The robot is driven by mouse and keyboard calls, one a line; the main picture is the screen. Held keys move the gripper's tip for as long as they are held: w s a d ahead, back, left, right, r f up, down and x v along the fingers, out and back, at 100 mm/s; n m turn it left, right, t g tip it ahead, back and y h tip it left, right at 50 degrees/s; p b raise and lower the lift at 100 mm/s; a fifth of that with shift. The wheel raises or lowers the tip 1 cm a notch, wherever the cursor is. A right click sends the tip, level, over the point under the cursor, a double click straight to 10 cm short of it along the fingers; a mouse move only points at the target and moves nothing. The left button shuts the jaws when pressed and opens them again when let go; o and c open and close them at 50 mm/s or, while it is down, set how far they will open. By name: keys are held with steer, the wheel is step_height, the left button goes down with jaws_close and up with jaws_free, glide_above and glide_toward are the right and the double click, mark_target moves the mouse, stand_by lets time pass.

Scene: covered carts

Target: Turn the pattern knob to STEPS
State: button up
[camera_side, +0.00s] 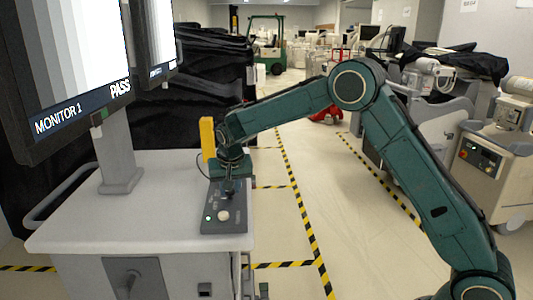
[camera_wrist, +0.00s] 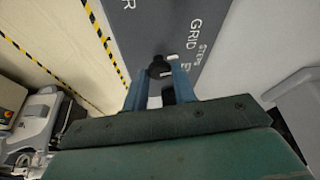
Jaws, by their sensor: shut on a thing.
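The pattern knob (camera_wrist: 159,65) is a small dark knob with a white mark, on a dark grey control panel (camera_wrist: 160,22). The lettering GRID and STEPS shows to its right in the wrist view; other lettering is cut off or hidden. My gripper (camera_wrist: 161,77) has its two blue fingers on either side of the knob and is shut on it. The exact direction of the knob's mark is hard to tell. In the side view my gripper (camera_side: 229,172) is over the far end of the panel (camera_side: 222,224) and hides the knob.
Monitor 1 (camera_side: 72,60) shows vertical grey bars and PASS; a second monitor (camera_side: 153,38) is behind it. The panel's near end has a pale round knob (camera_side: 224,215) and a green light (camera_side: 208,218). A yellow block (camera_side: 207,138) stands beside my gripper.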

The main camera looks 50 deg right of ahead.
steer(key=shift+a+m+h, duration=0.1)
steer(key=shift+m+h, duration=0.3)
steer(key=shift+m, duration=0.6)
steer(key=o, duration=1)
steer(key=shift+r, duration=0.1)
steer(key=v, duration=1.3)
steer(key=shift+w+a+r, duration=0.1)
steer(key=shift+w+r, duration=0.05)
steer(key=shift+r, duration=0.2)
